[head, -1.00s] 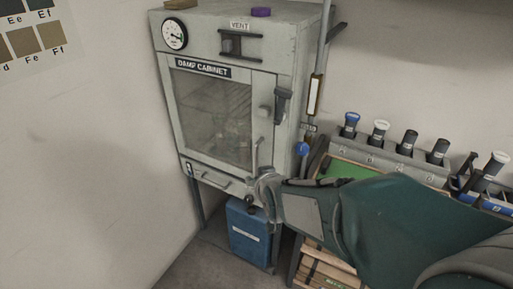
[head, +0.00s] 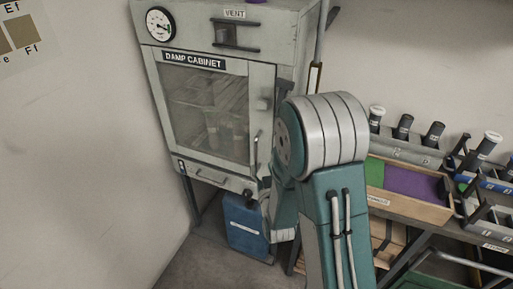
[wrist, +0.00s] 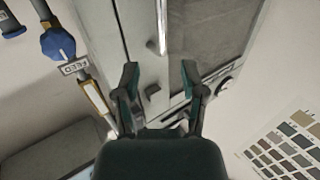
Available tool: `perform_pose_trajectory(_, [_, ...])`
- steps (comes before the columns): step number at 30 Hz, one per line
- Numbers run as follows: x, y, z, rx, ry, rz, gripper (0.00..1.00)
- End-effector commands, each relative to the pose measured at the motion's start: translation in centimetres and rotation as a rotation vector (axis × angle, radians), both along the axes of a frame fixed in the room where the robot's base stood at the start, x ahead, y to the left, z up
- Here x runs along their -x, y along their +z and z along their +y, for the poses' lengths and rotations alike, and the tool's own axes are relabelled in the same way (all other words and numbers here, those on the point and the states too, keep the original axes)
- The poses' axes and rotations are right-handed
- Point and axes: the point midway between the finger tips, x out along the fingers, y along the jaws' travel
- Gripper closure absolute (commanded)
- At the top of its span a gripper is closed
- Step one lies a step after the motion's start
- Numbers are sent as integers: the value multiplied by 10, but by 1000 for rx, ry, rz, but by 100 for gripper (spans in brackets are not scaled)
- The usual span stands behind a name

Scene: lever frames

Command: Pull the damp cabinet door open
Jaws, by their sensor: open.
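The grey damp cabinet (head: 208,164) stands against the wall corner, its glazed door (head: 205,110) looking shut. A thin upright handle (head: 255,148) is on the door's right side; in the wrist view a bright bar that looks like this handle (wrist: 162,28) lies beyond the fingers. My gripper (wrist: 160,72) is open and empty, its two fingers spread in front of the cabinet front, apart from the bar as far as I can tell. A dark latch-like part (wrist: 152,91) shows between the fingers. In the head view my arm hides most of the gripper and the cabinet's right edge.
A blue container (head: 245,226) stands under the cabinet. To the right is a bench with a wooden tray (head: 410,208) and racks of dark bottles (head: 403,127). A blue valve knob and pipe (wrist: 57,43) show at left in the wrist view. The floor at front left is clear.

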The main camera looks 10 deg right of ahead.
Motion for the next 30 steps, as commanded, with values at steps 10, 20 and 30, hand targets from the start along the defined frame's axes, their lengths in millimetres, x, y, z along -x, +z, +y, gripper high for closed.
perform_pose_trajectory(10, [-64, 0, 0, 3, 1, -1, 46])
perform_pose_trajectory(20, [-95, 1, -2, 2, 1, -1, 46])
perform_pose_trajectory(30, [-96, 1, -1, 3, 1, 0, 91])
